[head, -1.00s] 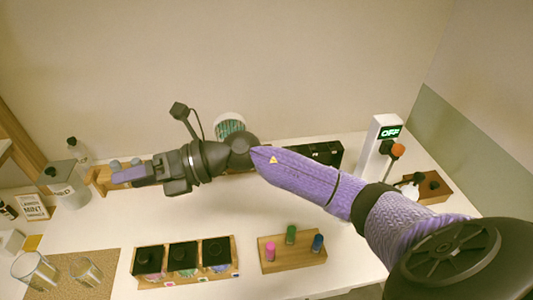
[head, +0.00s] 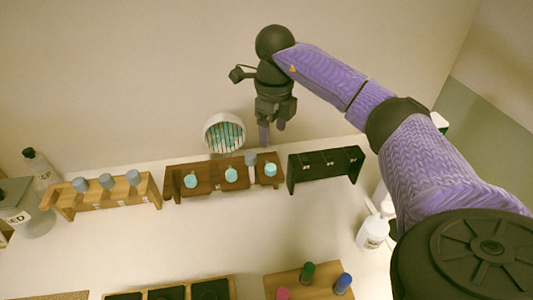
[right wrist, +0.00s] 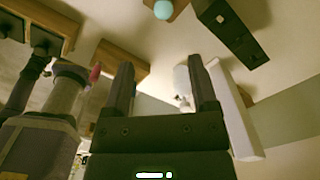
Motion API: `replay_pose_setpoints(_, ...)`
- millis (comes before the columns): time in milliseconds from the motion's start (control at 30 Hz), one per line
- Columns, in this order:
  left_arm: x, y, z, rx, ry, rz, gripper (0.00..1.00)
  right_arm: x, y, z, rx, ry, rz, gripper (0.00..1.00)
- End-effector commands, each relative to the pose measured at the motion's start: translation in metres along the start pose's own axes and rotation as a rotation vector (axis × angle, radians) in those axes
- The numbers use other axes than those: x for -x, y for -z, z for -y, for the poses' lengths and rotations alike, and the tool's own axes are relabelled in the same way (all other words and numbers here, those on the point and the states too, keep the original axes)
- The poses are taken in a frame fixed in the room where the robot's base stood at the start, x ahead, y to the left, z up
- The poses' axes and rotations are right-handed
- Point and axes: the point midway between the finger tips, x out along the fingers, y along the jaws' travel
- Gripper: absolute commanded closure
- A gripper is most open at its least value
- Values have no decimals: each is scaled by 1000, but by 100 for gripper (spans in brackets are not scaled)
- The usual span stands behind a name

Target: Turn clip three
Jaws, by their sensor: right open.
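I cannot tell which is clip three or how each is turned. The black rack also shows in the right wrist view (right wrist: 232,30). My right gripper (head: 272,131) is open and empty, pointing down above the right end of a dark brown rack (head: 212,188), left of the black rack. Its two fingers (right wrist: 162,85) show apart in the right wrist view. My left gripper is out of view.
The brown rack holds teal-topped pieces (head: 231,174) and a taller grey-topped one (head: 250,158). A light wooden rack (head: 102,197) with grey tops stands left. A round holder (head: 224,132) is behind. A white bottle (head: 372,232) stands right. The middle of the table is clear.

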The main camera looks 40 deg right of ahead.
Motion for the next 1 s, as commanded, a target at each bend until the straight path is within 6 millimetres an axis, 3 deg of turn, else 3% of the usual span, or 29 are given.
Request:
replay_pose_setpoints(33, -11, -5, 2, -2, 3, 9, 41, -12, 0, 0, 0, 0, -2, 25)
replay_pose_setpoints(100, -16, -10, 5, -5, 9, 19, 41, -17, 0, 0, 0, 0, -4, 25)
replay_pose_setpoints(267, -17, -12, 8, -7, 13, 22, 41, -34, 0, 0, 0, -2, -7, 25)
replay_pose_setpoints(500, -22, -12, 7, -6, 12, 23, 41, -91, 1, -1, 0, -4, -7, 25)
replay_pose_setpoints(600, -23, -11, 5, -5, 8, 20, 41, -106, 0, -1, 0, -3, -5, 25)
replay_pose_setpoints(933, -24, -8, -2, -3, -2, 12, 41, -115, 0, -1, 1, -2, -2, 25)
replay_pose_setpoints(967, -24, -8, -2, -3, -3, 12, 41, -115, 0, -1, 1, -2, -2, 27)
replay_pose_setpoints(1000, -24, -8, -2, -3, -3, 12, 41, -115, 0, -1, 1, -2, -2, 36)
